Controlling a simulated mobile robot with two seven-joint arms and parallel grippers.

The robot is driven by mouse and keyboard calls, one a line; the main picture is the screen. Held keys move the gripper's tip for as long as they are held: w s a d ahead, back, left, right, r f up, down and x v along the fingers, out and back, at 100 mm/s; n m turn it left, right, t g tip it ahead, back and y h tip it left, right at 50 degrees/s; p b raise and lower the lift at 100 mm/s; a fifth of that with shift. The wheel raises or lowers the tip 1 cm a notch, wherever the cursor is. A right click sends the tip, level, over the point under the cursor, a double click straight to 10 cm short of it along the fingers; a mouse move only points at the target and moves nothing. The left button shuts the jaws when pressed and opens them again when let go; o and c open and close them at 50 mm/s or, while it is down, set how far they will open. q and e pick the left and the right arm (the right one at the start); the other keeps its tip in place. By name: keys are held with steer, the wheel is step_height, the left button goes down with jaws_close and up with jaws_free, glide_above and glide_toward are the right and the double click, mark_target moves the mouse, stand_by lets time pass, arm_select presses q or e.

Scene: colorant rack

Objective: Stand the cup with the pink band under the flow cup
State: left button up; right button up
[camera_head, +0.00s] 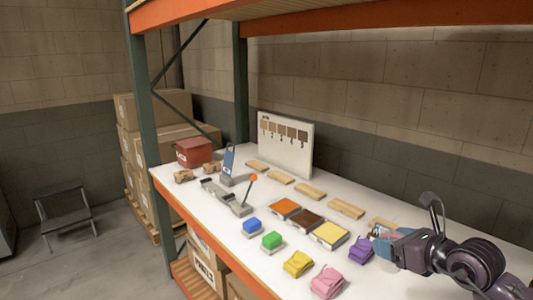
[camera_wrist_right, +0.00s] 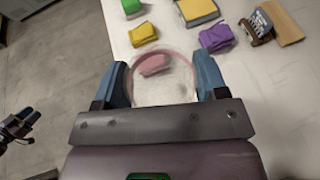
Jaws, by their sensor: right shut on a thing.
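In the right wrist view, a clear cup with a pink band (camera_wrist_right: 178,53) sits between the two blue fingers of my right gripper (camera_wrist_right: 163,78), which is shut on it. I look down into its round rim, and a pink cloth shows through it. In the head view my right gripper (camera_head: 385,238) is over the right part of the table, beside the purple cloth; the cup cannot be made out clearly there. I cannot tell which thing is the flow cup. A dark gripper, probably my left one (camera_wrist_right: 20,125), shows over the floor at the left edge of the wrist view.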

steer(key=s+a+f, duration=0.5)
steer(key=s+a, duration=0.2)
steer(key=shift+s+a+n+y, duration=0.15)
steer(key=shift+s+n+y, duration=0.15)
steer(key=shift+s+y, duration=0.1)
